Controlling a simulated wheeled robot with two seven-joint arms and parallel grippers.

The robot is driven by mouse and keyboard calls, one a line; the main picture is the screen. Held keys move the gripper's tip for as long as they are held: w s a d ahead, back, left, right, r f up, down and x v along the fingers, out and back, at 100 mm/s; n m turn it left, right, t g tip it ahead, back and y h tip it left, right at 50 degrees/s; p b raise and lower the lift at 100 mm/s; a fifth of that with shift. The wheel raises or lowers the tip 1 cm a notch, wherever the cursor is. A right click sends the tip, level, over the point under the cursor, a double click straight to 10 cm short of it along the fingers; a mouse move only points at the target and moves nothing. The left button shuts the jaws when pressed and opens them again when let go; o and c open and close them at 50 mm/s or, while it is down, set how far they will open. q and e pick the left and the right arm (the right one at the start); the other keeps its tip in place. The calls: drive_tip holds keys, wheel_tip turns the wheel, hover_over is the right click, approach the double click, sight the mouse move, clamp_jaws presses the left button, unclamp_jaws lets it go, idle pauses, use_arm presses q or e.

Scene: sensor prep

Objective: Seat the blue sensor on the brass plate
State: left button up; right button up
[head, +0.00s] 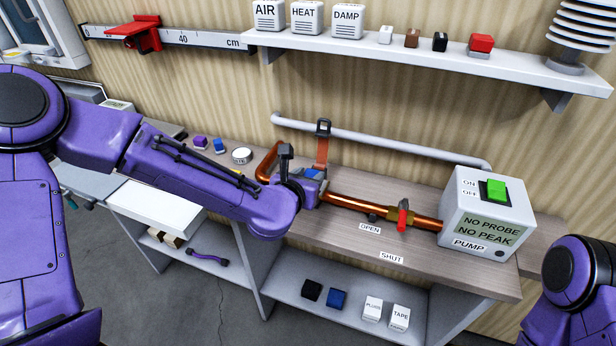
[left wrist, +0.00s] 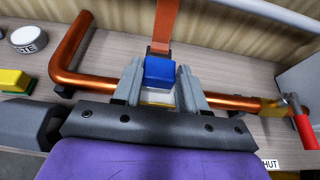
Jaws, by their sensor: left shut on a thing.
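The blue sensor (left wrist: 158,72) is between the two fingers of my left gripper (left wrist: 160,80) in the left wrist view. In the head view a little blue of it (head: 313,174) shows beside my left gripper (head: 310,184), over the bench by the copper pipe. The gripper is shut on the sensor. A small pale, yellowish patch (left wrist: 158,98) shows below the sensor between the fingers; I cannot tell for sure that it is the brass plate, or whether the sensor touches it. My right gripper is out of view.
An orange strap (head: 322,150) hangs from a grey rail just behind the sensor. The copper pipe (head: 345,202) runs to a red-handled valve (head: 403,217) and the pump box (head: 488,217). A white round tin (head: 241,155) and small blocks stand left on the bench.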

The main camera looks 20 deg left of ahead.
use_arm(q)
drive_tip(key=shift+f+b, duration=0.3)
drive_tip(key=shift+f, duration=0.05)
idle(0.3)
drive_tip(key=o, duration=1.6)
wheel_tip(320, 180, up, 7)
drive_tip(key=p, duration=0.5)
